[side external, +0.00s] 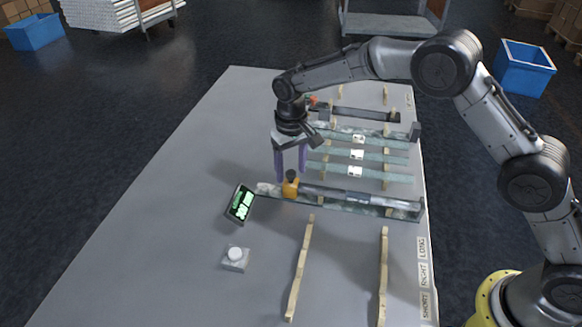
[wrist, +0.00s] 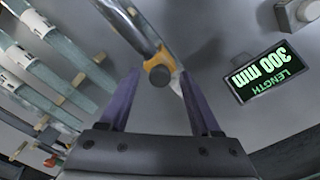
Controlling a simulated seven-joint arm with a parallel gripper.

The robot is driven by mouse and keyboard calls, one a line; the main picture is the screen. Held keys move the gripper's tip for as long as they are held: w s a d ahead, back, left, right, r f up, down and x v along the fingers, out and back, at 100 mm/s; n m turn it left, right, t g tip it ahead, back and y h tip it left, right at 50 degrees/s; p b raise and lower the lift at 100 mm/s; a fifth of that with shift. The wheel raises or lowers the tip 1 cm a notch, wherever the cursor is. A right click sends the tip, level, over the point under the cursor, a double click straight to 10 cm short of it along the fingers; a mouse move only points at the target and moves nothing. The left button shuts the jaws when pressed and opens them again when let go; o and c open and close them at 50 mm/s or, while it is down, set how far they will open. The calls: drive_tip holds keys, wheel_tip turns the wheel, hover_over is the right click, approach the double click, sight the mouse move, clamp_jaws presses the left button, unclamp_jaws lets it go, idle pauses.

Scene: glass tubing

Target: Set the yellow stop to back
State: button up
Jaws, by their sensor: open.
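The yellow stop (side external: 290,187) with a dark knob on top sits on the near glass-and-metal rail (side external: 390,207), close to the rail's left end. In the wrist view the yellow stop (wrist: 163,70) lies between the fingers, nearer the camera's far side. My gripper (side external: 291,172) is open, its purple fingers pointing down just above and behind the stop. In the wrist view the open fingers of my gripper (wrist: 160,78) stand on either side of the knob, with gaps. A display (side external: 241,203) stands left of the rail; it reads LENGTH 300 mm in the wrist view (wrist: 265,72).
Several glass tubes with white labels (side external: 357,154) lie across wooden strips behind the rail. A second dark rail (side external: 360,114) with an orange part is farther back. A white button box (side external: 235,257) sits at front left. Two bare wooden strips (side external: 300,266) lie in front. The table's left side is clear.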

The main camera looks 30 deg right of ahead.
clamp_jaws()
idle(0.3)
idle(1.1)
